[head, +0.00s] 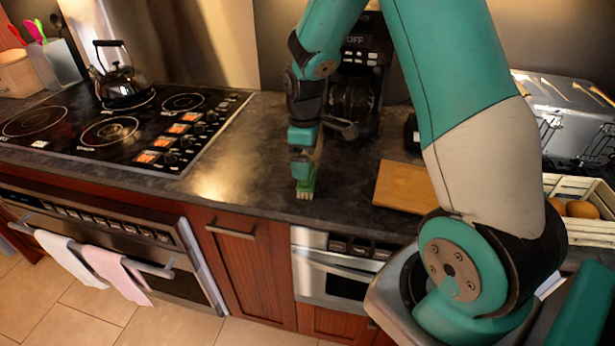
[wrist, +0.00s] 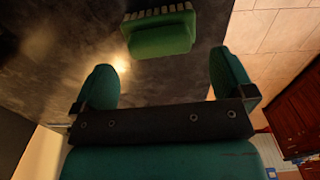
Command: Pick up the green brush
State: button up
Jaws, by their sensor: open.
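The green brush (head: 306,187) with pale bristles is on the dark countertop near its front edge, just below my gripper (head: 303,160) in the head view. The brush also shows in the wrist view (wrist: 160,38), ahead of the fingertips, with its bristles toward the top of the picture. My gripper in the wrist view (wrist: 165,78) is open, with its two fingers apart and nothing between them. The brush lies ahead of the gap, roughly in line with it. Whether a finger touches the brush cannot be told.
A wooden cutting board (head: 404,187) lies to the right. A coffee maker (head: 358,90) stands behind my gripper. A stove top (head: 105,130) with a kettle (head: 123,82) is at the left. A crate (head: 592,232) is at the far right. The counter left of the brush is clear.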

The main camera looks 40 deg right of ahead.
jog(key=shift+s+d+f+p, duration=0.15)
jog(key=shift+f+p, duration=0.3)
jog(key=shift+f, duration=1.1)
jog(key=shift+s+d+f+p, duration=0.1)
jog(key=shift+f+p, duration=0.35)
jog(key=shift+f, duration=1.1)
jog(key=c, duration=0.6)
jog(key=shift+c, duration=0.2)
jog(key=shift+r, duration=0.1)
notch_tip(320, 180, up, 20)
jog(key=b, duration=0.2)
jog(key=shift+b, duration=0.3)
jog(key=shift+o, duration=0.8)
jog(key=shift+f, duration=0.2)
jog(key=shift+c, duration=0.3)
